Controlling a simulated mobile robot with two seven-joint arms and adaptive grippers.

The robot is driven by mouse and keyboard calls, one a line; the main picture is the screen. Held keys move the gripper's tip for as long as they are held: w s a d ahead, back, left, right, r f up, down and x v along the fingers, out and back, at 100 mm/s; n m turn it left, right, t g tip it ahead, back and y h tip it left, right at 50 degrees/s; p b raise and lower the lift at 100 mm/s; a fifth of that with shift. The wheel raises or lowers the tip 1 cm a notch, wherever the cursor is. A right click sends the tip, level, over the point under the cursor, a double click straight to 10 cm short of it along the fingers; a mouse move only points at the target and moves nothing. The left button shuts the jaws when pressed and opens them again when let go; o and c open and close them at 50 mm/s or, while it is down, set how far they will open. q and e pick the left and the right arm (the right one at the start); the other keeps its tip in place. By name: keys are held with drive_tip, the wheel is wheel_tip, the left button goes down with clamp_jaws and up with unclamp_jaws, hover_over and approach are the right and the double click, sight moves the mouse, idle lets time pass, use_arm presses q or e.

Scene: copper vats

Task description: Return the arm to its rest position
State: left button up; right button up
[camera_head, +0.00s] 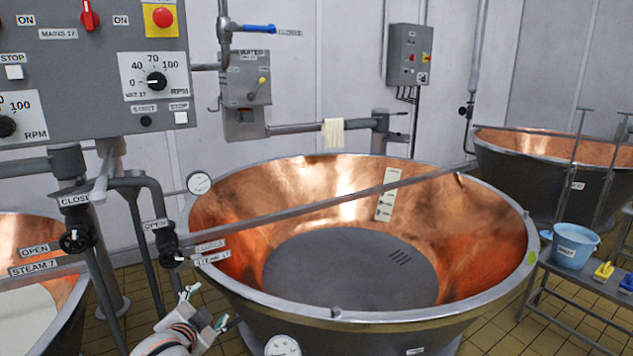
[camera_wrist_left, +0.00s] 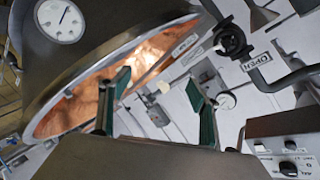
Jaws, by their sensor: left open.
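My left gripper (camera_head: 206,307) shows at the bottom of the head view, just left of the big copper vat (camera_head: 330,182) and near its outer wall. The gripper is open. In the left wrist view its two green-padded fingers (camera_wrist_left: 160,102) stand wide apart with nothing between them. The vat's rim and dial gauge (camera_wrist_left: 62,21) show at the upper left of that view. My right gripper is in neither view.
Steam valves and pipes (camera_head: 172,252) stand left of the vat, below a grey control panel (camera_head: 90,75). A second vat (camera_head: 30,325) is at the lower left, another (camera_head: 550,175) at the right. A bench (camera_head: 578,278) holds a blue bucket (camera_head: 573,245).

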use_arm(q)
drive_tip(key=s+d+f+n+g+h, duration=0.1)
drive_tip(key=s+d+f+n+h, duration=0.15)
drive_tip(key=s+f, duration=1.35)
drive_tip(key=s+d+f+n, duration=0.1)
drive_tip(key=s+f, duration=0.3)
drive_tip(key=s, duration=0.4)
drive_tip(key=s+d+f+n+g+h, duration=0.1)
drive_tip(key=s+d+f, duration=0.1)
drive_tip(key=s+f, duration=0.3)
drive_tip(key=s, duration=0.2)
drive_tip(key=shift+s+d+g, duration=0.2)
drive_tip(key=shift+s+g, duration=0.1)
drive_tip(key=shift+s, duration=0.1)
